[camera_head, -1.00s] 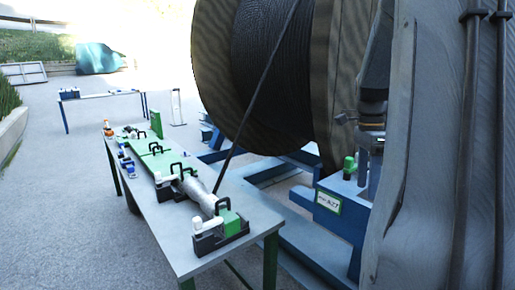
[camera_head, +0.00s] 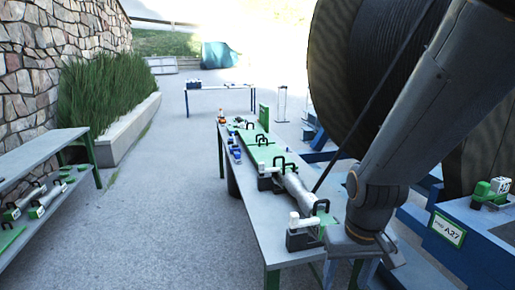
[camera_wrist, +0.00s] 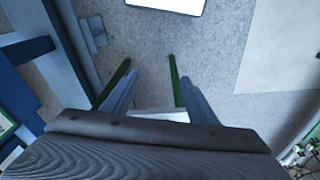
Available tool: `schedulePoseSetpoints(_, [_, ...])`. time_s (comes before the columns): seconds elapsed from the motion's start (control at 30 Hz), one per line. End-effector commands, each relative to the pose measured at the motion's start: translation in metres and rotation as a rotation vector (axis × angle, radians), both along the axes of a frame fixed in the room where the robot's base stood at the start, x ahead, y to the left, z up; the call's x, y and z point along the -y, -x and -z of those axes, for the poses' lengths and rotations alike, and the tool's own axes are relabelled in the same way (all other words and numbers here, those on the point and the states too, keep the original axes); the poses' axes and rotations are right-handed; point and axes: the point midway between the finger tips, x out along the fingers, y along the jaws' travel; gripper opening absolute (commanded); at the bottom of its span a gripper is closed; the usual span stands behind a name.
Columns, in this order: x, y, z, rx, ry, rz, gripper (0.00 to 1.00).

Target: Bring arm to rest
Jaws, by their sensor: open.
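My arm (camera_head: 425,100) reaches down from the upper right in the head view. Its wrist is beside the right edge of the long work table (camera_head: 243,211), in front of the cable reel. In the head view the fingers are too small and hidden to make out. In the wrist view my gripper (camera_wrist: 161,80) shows two pale fingers well apart, with nothing held between them. A dark body fills the bottom of that view.
The big cable reel (camera_head: 342,75) and its blue stand (camera_head: 470,228), labelled A27, are close by on the right. Tools and green plates lie on the work table. Another table (camera_head: 40,150) stands at left by the stone wall (camera_head: 60,35). Open paving (camera_head: 175,200) lies between.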

Motion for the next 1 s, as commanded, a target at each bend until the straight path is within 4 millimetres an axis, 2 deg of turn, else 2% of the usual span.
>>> schedulePoseSetpoints(0.03, [0.000,-0.002,0.012,-0.007,0.000,0.002,0.53])
schedulePoseSetpoints(0.5, [0.001,-0.002,0.082,-0.085,0.000,0.005,0.53])
schedulePoseSetpoints(0.63, [0.001,-0.001,0.089,-0.096,0.000,0.005,0.53])
schedulePoseSetpoints(1.0, [0.001,-0.001,0.089,-0.098,0.000,0.005,0.53])
